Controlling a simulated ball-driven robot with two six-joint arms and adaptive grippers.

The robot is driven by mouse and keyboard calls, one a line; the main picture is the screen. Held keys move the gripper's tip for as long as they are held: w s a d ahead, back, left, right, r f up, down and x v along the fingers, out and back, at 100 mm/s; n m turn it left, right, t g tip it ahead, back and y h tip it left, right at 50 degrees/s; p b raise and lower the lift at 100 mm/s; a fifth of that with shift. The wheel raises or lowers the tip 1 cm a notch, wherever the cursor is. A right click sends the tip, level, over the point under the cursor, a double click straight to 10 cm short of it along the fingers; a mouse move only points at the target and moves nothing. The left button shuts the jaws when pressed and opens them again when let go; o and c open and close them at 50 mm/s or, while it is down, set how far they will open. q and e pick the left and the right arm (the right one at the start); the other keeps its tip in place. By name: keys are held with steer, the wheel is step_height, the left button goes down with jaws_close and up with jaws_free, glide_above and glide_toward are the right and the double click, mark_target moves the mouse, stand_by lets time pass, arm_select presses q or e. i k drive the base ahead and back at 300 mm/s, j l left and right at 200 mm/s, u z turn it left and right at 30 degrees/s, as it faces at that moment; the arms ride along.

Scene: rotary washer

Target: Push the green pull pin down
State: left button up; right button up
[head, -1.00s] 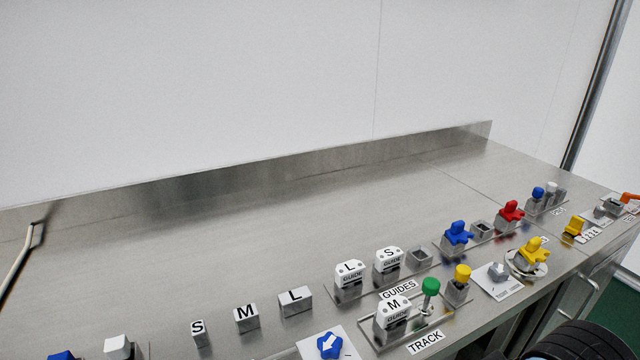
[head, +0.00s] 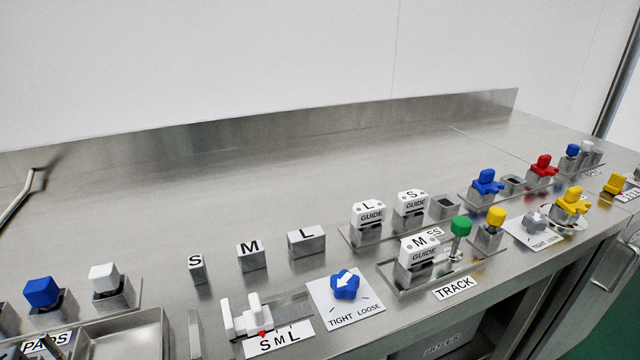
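The green pull pin (head: 461,226) stands upright in the head view, right of centre. It has a round green knob on a thin metal stem, and the knob sits clearly above the TRACK plate (head: 408,289). The white M guide block (head: 419,256) stands just to its left on the same plate. Neither of my grippers shows in the head view, and nothing of mine touches the pin.
The L guide (head: 368,215) and S guide (head: 411,204) stand behind the pin. A blue tight/loose knob (head: 346,284) and a white slider (head: 250,316) lie to the left. Blue, red and yellow knobs line the right side. The back of the steel counter (head: 250,180) is clear.

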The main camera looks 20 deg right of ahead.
mark_target(461, 225)
steer(key=z, duration=1.25)
